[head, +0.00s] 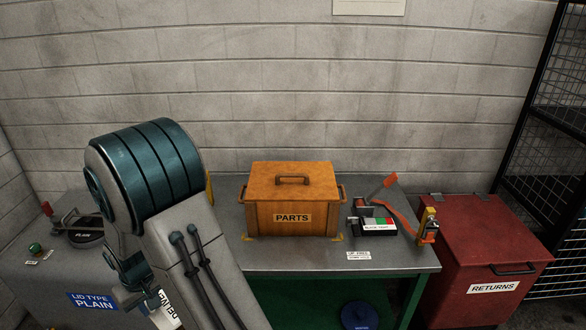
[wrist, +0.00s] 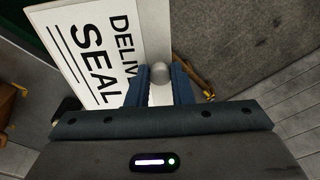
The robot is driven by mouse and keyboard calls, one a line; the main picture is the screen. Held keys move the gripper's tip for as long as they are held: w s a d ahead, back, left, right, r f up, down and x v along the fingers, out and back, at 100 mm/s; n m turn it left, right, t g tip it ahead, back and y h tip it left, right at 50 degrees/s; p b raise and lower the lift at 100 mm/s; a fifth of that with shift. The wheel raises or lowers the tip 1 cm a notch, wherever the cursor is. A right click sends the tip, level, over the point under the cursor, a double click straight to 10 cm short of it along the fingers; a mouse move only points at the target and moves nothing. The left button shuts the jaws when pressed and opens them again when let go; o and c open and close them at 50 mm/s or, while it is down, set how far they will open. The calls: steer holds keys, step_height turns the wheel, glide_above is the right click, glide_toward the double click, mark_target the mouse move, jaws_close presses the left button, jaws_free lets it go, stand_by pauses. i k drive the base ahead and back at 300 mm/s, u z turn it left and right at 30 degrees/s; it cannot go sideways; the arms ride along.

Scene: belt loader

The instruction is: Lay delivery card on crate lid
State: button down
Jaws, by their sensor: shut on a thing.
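The delivery card (head: 166,314) is white with black lettering and shows at the lower left of the head view, partly cut off by the frame. In the wrist view the card (wrist: 95,45) shows "DELIV" and "SEAL", partly hidden by my gripper. My gripper (wrist: 160,82) is shut on the card at a round silver knob beside its printed face. In the head view my gripper (head: 140,292) is low in front of the left cabinet, well left of the crate. The orange PARTS crate (head: 258,218) stands on the table. Its lid (head: 262,180) is on, with a dark handle across the middle and nothing else on it.
The grey table (head: 400,258) carries a small device (head: 374,227) with coloured buttons and an orange-red strap (head: 398,218) right of the crate. A red RETURNS bin (head: 495,250) stands at right. A grey LID TYPE PLAIN cabinet (head: 60,285) is at left. My arm hides the table's left part.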

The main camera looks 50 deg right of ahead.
mark_target(284, 171)
steer(key=z, duration=1.35)
